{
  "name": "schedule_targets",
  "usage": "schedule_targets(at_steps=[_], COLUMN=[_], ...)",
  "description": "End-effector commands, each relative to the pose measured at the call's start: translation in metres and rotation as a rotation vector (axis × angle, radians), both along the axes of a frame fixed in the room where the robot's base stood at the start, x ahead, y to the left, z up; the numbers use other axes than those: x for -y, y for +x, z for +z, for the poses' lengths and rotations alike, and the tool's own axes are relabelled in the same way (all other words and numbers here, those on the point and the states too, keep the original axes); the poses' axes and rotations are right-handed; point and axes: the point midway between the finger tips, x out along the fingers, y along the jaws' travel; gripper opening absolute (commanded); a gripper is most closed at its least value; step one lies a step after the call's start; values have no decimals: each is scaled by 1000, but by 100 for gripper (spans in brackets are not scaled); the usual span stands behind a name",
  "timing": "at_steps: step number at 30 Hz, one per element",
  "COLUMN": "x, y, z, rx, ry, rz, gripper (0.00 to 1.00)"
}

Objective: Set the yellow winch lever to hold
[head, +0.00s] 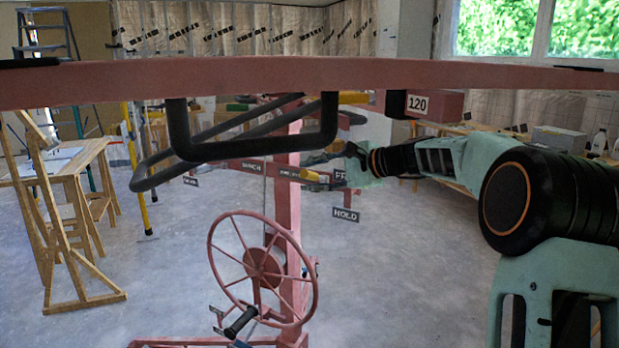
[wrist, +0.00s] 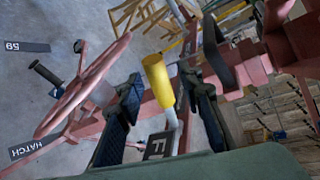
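The winch lever has a yellow grip (head: 305,174) and sits on the red stand in the middle of the head view. In the wrist view the yellow grip (wrist: 158,82) and its pale shaft show between my fingers, with gaps on both sides. My gripper (head: 338,157) is open at the lever and partly covers it in the head view. Its two dark fingers (wrist: 165,105) are spread apart in the wrist view. A partly hidden sign starting with "FR" (head: 341,176) is beside the lever. The "HOLD" sign (head: 345,214) hangs lower.
A red handwheel (head: 263,268) with a black knob is on the stand below the lever. A red beam (head: 400,75) and black bar loop (head: 255,150) cross in front. A weight marked 120 (head: 433,106) hangs at right. A wooden trestle table (head: 60,165) stands left.

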Motion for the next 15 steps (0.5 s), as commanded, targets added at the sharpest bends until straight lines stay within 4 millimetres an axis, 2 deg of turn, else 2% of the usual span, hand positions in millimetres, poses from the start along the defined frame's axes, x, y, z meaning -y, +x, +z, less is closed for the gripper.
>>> schedule_targets(at_steps=[4,12,15], x=[-6,-7,-7], y=[5,5,5], z=[-3,-3,-3], rx=[1,1,1], ry=[-1,-1,-1], rz=[-1,-1,-1], gripper=[34,34,23])
